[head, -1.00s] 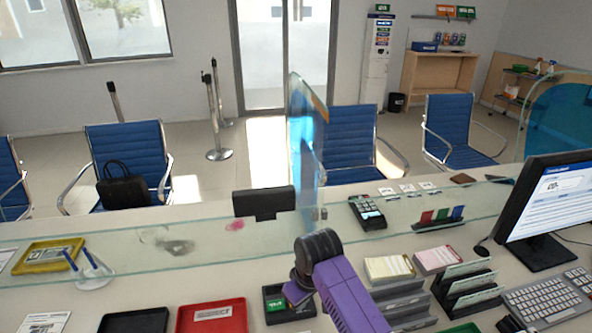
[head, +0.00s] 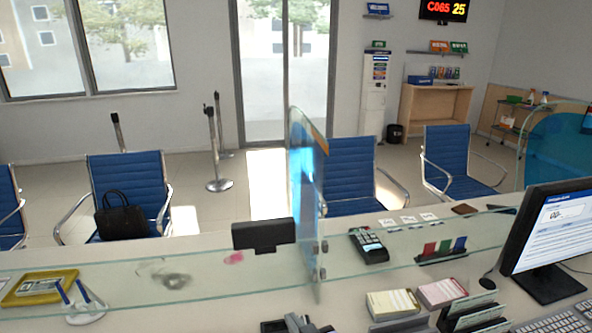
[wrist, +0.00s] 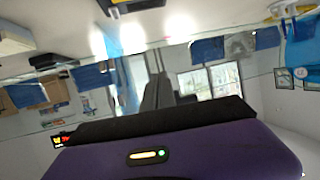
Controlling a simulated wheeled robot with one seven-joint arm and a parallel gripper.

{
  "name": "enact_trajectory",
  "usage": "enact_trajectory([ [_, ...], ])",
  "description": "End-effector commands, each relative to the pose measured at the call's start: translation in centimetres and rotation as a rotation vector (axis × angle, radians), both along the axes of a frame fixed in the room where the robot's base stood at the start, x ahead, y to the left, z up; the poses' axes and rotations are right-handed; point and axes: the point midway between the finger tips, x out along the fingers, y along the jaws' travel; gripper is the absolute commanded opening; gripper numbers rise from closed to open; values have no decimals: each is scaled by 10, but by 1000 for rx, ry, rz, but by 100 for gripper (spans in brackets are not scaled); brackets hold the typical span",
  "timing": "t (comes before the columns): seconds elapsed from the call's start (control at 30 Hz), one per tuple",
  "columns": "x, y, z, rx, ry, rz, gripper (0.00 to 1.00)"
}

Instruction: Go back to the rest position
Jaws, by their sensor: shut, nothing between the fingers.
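My gripper (wrist: 157,84) shows in the wrist view as two dark fingers close together, pointing away from the dark and purple wrist housing. It is shut and empty. The wrist view is upside down, with the room and the counter's edge beyond the fingers. In the head view the purple arm is no longer visible.
The teller counter (head: 215,308) carries a glass screen (head: 305,190), a card terminal (head: 368,246), a monitor (head: 550,235), paper stacks (head: 392,303) and a yellow tray (head: 38,288). Blue chairs (head: 348,170) stand beyond it. Most of the near counter is out of view.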

Motion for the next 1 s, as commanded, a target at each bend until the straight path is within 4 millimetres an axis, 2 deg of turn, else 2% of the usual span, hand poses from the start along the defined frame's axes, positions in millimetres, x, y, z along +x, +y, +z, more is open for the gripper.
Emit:
enact_trajectory([
  [0.03,-19,-10,-6,31,-27,-28,0],
  [0.27,-97,-58,0,134,-166,-148,0],
  [0.6,-226,-131,24,172,-306,-296,0],
  [0.8,-299,-165,44,143,-339,-351,0],
  [1.0,-366,-190,58,86,-310,-381,0],
])
